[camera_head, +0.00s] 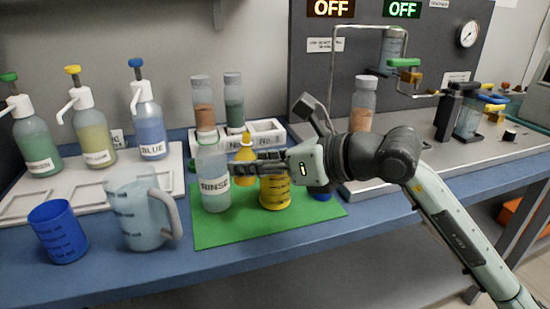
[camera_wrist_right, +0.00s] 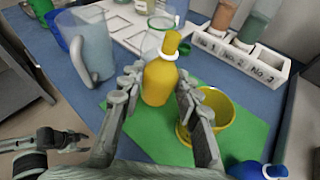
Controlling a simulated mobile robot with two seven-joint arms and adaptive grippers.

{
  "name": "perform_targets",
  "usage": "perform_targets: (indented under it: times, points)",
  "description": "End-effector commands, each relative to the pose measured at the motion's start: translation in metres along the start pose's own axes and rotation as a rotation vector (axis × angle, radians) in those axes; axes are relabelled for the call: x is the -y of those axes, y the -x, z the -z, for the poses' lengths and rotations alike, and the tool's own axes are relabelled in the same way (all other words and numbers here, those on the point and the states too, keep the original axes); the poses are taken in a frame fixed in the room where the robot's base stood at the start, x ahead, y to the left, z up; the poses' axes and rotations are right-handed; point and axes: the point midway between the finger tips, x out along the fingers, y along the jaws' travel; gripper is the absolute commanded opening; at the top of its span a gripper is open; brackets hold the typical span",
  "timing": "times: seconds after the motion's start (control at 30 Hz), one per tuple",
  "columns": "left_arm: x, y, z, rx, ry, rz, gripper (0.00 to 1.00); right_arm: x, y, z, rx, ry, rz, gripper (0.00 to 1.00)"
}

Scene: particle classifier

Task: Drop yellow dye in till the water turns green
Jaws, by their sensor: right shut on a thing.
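My right gripper (camera_head: 245,168) is shut on a small yellow dropper bottle (camera_wrist_right: 158,80), holding it upright between its fingers above the green mat (camera_head: 320,212). The bottle (camera_head: 246,150) also shows in the head view, just right of the clear RINSE bottle (camera_head: 213,185). A yellow cup (camera_head: 275,195) with dark markings stands on the mat, partly hidden under my gripper; its open mouth shows in the wrist view (camera_wrist_right: 222,105). A clear pitcher (camera_head: 140,220) holds pale bluish liquid. A dark gripper, apparently my left (camera_wrist_right: 75,140), is at the wrist view's lower left; its jaws are unclear.
A blue cup (camera_head: 58,235) stands left of the pitcher. Green, yellow and blue pump bottles (camera_head: 150,125) stand on a white tray behind. A white rack (camera_head: 265,132) holds bottles behind the mat. A blue dropper bottle (camera_wrist_right: 255,171) is right of the yellow cup. The mat's front is clear.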

Motion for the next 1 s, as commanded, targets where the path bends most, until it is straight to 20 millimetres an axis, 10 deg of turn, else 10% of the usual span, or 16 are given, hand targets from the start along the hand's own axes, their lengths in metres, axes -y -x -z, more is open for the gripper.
perform_targets:
  times: [1.0]
  points:
    - [0.000,-0.028,-0.030,0.033,-0.036,0.010,0.40,0.026,0.011,-0.016,0.077,-0.472,-0.196,0.03]
